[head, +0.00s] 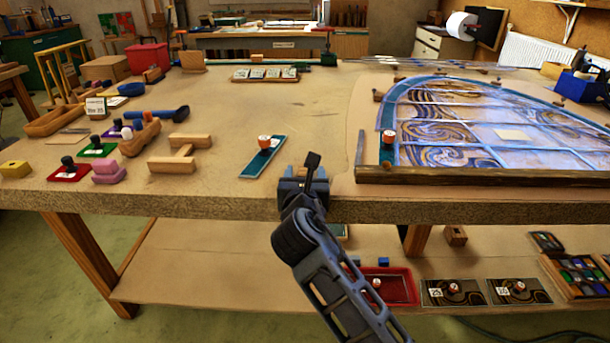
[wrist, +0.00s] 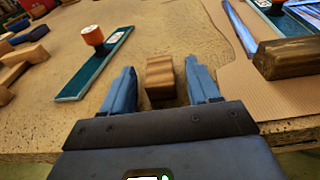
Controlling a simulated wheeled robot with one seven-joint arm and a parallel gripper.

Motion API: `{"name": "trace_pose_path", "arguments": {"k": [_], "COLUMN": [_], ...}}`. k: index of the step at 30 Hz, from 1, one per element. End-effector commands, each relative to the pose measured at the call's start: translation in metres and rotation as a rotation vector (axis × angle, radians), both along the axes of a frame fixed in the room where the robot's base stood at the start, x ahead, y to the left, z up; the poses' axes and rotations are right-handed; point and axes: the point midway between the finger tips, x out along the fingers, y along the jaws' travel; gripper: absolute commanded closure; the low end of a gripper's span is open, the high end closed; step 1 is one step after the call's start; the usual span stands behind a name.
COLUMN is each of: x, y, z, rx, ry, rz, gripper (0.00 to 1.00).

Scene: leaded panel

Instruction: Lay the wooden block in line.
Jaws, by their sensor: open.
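A small brown wooden block (wrist: 160,78) sits on the workbench near its front edge, seen in the wrist view. My gripper (head: 305,172) is open, with one blue finger on each side of the block. A gap shows between the block and each finger.
A teal strip (head: 262,160) with an orange-and-white knob (head: 264,141) lies just left of my gripper. Further left are light wooden pieces (head: 172,164), a pink block (head: 108,174) and coloured pads. The bench behind my gripper is mostly clear.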

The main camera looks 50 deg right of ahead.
Motion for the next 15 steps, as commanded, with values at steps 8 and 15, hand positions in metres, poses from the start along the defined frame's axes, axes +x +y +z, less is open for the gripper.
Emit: {"name": "trace_pose_path", "arguments": {"k": [8, 15], "x": [-0.005, -0.030], "y": [0.007, 0.044], "z": [0.000, 0.008], "rx": [0.000, 0.000], "ry": [0.000, 0.000], "rz": [0.002, 0.003], "gripper": [0.39, 0.39]}}
